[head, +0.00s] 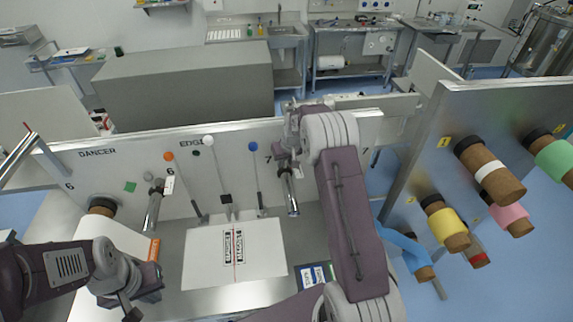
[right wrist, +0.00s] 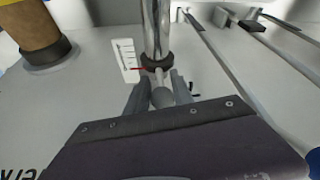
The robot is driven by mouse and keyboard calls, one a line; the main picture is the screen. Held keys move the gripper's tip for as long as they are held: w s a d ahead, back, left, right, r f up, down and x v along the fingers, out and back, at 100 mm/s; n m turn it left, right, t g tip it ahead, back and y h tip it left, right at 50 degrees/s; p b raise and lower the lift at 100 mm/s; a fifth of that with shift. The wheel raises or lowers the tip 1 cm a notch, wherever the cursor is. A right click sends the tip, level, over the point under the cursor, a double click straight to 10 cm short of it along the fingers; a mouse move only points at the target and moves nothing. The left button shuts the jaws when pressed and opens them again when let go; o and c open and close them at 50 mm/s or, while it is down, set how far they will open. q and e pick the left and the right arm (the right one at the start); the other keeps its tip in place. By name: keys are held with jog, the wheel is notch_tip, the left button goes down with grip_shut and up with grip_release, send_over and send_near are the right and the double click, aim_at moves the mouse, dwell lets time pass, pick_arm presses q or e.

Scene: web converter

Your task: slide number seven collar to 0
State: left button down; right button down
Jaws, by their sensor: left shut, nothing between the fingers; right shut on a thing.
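The number seven roller is a shiny metal bar (head: 290,195) sticking out of the panel beside the printed 7. In the right wrist view its dark collar (right wrist: 157,60) rings the bar (right wrist: 155,28), with a red pointer reaching over a white scale plate (right wrist: 126,62). The scale's figures are too small to read. A grey round-ended knob (right wrist: 162,97) sits below the collar. My right gripper (right wrist: 160,88) is shut on this collar knob; it also shows in the head view (head: 283,158), partly hidden by its own wrist. My left gripper (head: 133,303) is shut and empty at lower left.
White sheet material (head: 215,270) with printed labels lies left of the right arm. Levers with orange, white and blue balls (head: 253,147) stand on the panel left of roller seven. Another roller (head: 153,210) with its scale is further left. Coloured rolls (head: 447,225) hang at right.

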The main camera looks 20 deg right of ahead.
jog(key=c, duration=1.3)
grip_release()
jog(key=shift+w, duration=0.1)
jog(key=shift+c, duration=0.2)
jog(key=shift+o, duration=1.2)
jog(key=shift+w, duration=0.2)
jog(key=shift+w+f, duration=0.2)
jog(key=shift+w, duration=0.2)
jog(key=shift+s+r, duration=0.2)
jog(key=shift+s, duration=0.05)
jog(key=b+v, duration=0.3)
jog(key=v, duration=0.1)
jog(key=shift+s+r, duration=0.1)
jog(key=shift+r, duration=0.25)
pick_arm(q)
jog(key=f, duration=0.1)
jog(key=f+b, duration=0.1)
jog(key=f, duration=0.2)
jog(key=shift+w+f, duration=0.3)
jog(key=shift+w, duration=0.1)
pick_arm(e)
jog(key=v, duration=0.4)
jog(key=shift+s+r, duration=0.1)
jog(key=shift+s, duration=0.05)
pick_arm(q)
jog(key=shift+w, duration=0.1)
